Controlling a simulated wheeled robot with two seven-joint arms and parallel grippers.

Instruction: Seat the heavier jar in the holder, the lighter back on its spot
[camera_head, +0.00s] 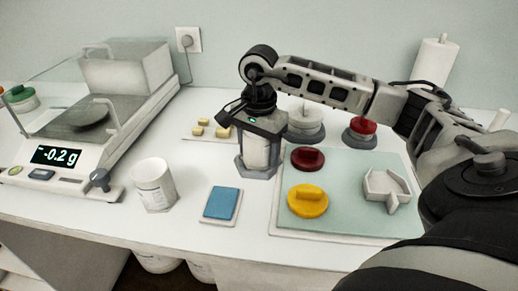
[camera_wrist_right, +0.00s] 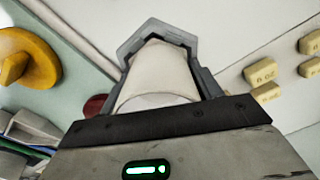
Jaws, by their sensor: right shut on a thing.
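My right gripper (camera_head: 257,168) is shut around a white jar (camera_head: 257,150), just left of the pale green mat. In the right wrist view the jar (camera_wrist_right: 160,75) sits between the two grey fingers. I cannot tell whether its base touches the table. A second white jar (camera_head: 155,187), with a printed label, stands on the table between the scale and a blue square pad (camera_head: 221,203). A white hexagonal piece with a notched side (camera_head: 386,188), perhaps the holder, lies empty on the mat's right. My left gripper is not in view.
A scale (camera_head: 75,150) at left reads -0.2 g; its pan looks empty. The mat (camera_head: 345,218) carries a yellow knob-topped piece (camera_head: 308,200) and a dark red one (camera_head: 308,158). Small yellowish weights (camera_head: 221,132) lie behind the gripper. White and red knobbed objects (camera_head: 362,128) stand at the back.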

